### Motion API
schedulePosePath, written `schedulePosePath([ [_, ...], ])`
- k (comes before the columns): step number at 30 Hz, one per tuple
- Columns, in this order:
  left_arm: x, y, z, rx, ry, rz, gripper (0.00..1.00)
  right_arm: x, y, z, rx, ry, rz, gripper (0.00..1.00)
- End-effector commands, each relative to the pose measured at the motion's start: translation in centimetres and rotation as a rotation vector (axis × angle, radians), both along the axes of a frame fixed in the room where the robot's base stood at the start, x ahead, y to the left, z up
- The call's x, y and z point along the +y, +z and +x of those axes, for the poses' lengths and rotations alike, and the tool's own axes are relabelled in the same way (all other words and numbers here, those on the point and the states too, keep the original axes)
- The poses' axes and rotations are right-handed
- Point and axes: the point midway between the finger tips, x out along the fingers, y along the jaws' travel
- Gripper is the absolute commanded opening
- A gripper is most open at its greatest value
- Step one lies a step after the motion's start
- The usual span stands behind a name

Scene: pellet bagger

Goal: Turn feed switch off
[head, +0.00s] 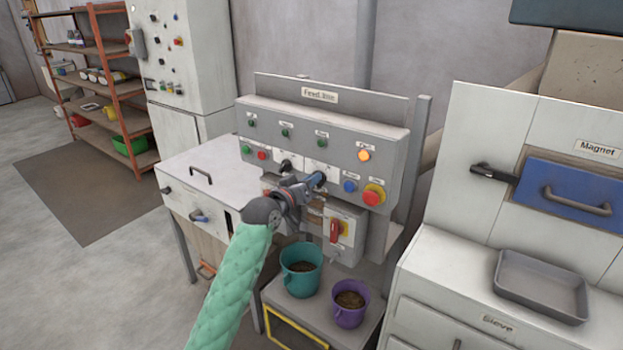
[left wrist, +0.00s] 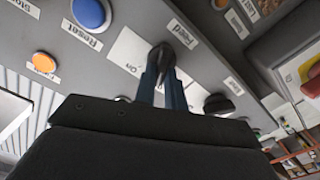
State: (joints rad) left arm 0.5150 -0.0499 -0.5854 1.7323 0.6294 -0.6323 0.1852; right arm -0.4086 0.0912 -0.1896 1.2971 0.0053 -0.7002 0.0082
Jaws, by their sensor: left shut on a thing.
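The grey control panel (head: 240,120) stands upright at the middle of the head view. My left gripper (head: 319,179) reaches its lower row, and its fingers are shut on the feed switch. In the left wrist view the two blue-grey fingertips (left wrist: 162,66) close around the dark knob of the feed switch (left wrist: 162,50), beside a "Feed" label (left wrist: 183,33) and a white plate with "On". The fingers cover most of the knob, so I cannot tell its setting. My right gripper is out of view.
A second black knob (left wrist: 218,103) is beside the gripper. A blue reset button (head: 350,186) and red stop button (head: 374,194) are to its right, and a lit orange lamp (head: 364,156) is above. A red-handled isolator (head: 336,231) and two buckets (head: 301,268) are below.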

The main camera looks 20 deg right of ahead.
Motion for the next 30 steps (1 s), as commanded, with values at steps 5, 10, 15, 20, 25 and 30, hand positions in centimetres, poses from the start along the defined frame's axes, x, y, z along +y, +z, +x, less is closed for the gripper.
schedulePosePath([
  [5,0.06,-0.16,0.04,0.043,0.0,-0.031,0.0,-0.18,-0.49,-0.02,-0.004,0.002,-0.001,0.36],
  [10,0.09,-0.21,0.07,0.061,0.0,-0.045,0.0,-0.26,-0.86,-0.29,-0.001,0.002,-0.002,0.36],
  [15,0.09,-0.23,0.07,0.064,0.0,-0.047,0.0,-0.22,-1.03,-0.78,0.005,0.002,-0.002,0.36],
  [20,0.09,-0.23,0.07,0.064,0.0,-0.047,0.0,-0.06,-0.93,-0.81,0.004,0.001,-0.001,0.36],
  [25,0.08,-0.21,0.07,0.063,0.0,-0.046,0.34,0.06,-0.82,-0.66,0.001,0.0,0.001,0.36],
  [30,0.07,-0.13,0.05,0.061,0.0,-0.047,0.34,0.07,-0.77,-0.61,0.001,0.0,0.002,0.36],
])
